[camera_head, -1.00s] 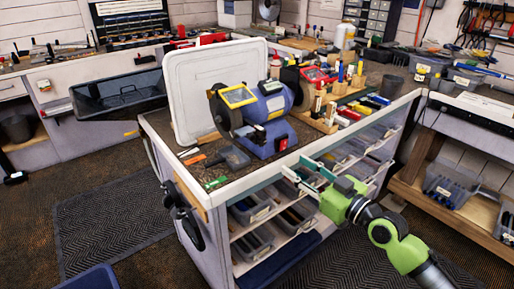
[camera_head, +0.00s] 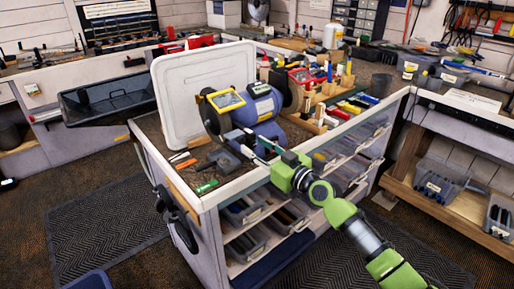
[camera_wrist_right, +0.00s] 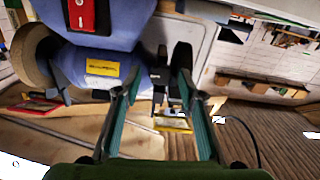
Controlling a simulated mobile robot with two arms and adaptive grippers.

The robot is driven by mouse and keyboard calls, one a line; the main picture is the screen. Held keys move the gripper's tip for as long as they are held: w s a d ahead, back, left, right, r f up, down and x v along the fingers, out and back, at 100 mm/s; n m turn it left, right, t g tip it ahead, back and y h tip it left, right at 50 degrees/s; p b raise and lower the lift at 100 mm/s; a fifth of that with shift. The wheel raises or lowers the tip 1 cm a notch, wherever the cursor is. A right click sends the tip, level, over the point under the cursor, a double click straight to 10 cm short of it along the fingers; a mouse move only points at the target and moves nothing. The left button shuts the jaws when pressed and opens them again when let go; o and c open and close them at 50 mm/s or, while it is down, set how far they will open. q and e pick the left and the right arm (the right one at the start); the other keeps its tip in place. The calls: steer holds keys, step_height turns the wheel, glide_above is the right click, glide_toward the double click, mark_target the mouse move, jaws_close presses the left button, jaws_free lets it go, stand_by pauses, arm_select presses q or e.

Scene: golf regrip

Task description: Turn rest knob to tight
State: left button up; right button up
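The blue bench grinder (camera_head: 262,108) stands on the workbench, with dark wheel housings and a yellow-framed eye shield (camera_head: 227,100) at its left wheel. In the right wrist view its blue body (camera_wrist_right: 95,65) fills the upper left. My right gripper (camera_head: 252,142) is at the grinder's front, close to the lower left wheel area. In the right wrist view the gripper (camera_wrist_right: 160,82) has its two teal fingers apart. Small dark rest parts (camera_wrist_right: 158,80) show between and just beyond the fingertips; I cannot tell which one is the knob, or whether a finger touches it. My left gripper is out of view.
A white upright panel (camera_head: 190,95) stands behind the grinder. Loose hand tools (camera_head: 185,162) lie at the bench's front left. A wooden rack of tools (camera_head: 318,105) stands right of the grinder. Bins (camera_head: 245,210) fill the shelves below.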

jaws_close()
steer(key=shift+m+b, duration=0.5)
steer(key=shift+m, duration=1)
jaws_free()
steer(key=v, duration=1.2)
